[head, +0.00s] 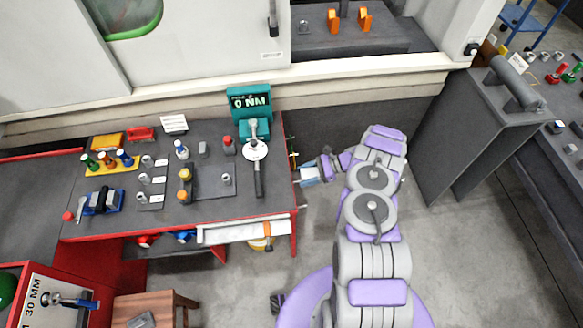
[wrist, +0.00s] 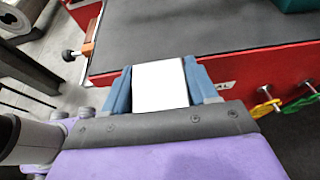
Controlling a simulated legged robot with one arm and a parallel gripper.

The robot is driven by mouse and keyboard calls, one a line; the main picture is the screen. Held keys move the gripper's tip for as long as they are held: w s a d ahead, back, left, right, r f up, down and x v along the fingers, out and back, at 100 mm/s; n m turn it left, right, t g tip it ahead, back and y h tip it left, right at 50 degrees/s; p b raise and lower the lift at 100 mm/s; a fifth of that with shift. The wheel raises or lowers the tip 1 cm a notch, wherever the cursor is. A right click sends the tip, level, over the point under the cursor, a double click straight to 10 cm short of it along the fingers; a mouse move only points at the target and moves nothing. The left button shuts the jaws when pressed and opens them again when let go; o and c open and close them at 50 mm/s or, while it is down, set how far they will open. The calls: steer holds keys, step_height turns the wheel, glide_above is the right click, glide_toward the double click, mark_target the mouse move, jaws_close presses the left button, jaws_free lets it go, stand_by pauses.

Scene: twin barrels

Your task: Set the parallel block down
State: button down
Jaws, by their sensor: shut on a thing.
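My gripper (head: 309,175) is just off the right edge of the red-edged workbench (head: 212,183), over the floor side. In the wrist view its two blue fingers (wrist: 160,70) are shut on the parallel block, a plain white block (wrist: 160,90). The block sits between the fingers, with its white face toward the camera. The bench's dark top and red side (wrist: 240,76) lie just beyond the block in the wrist view.
A teal torque display (head: 250,101) and a round gauge with a black handle (head: 256,168) stand near the bench's right end. Several tools and small parts fill its left and middle. Yellow and green hanging pieces (wrist: 264,104) show on its side. A grey cabinet (head: 455,135) stands right.

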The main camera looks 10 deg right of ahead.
mark_target(269, 184)
steer(key=a, duration=0.4)
steer(key=a+b, duration=0.1)
steer(key=a, duration=0.9)
steer(key=shift+w+r, duration=0.15)
steer(key=shift+w, duration=0.1)
steer(key=shift+w+a+b, duration=0.1)
steer(key=shift+a+b, duration=0.45)
steer(key=shift+a, duration=1.65)
steer(key=shift+d, duration=0.1)
steer(key=shift+c, duration=1.6)
jaws_free()
steer(key=shift+f, duration=0.25)
steer(key=p+v, duration=0.1)
steer(key=v, duration=1.1)
steer(key=shift+r+p, duration=0.15)
steer(key=shift+p, duration=0.2)
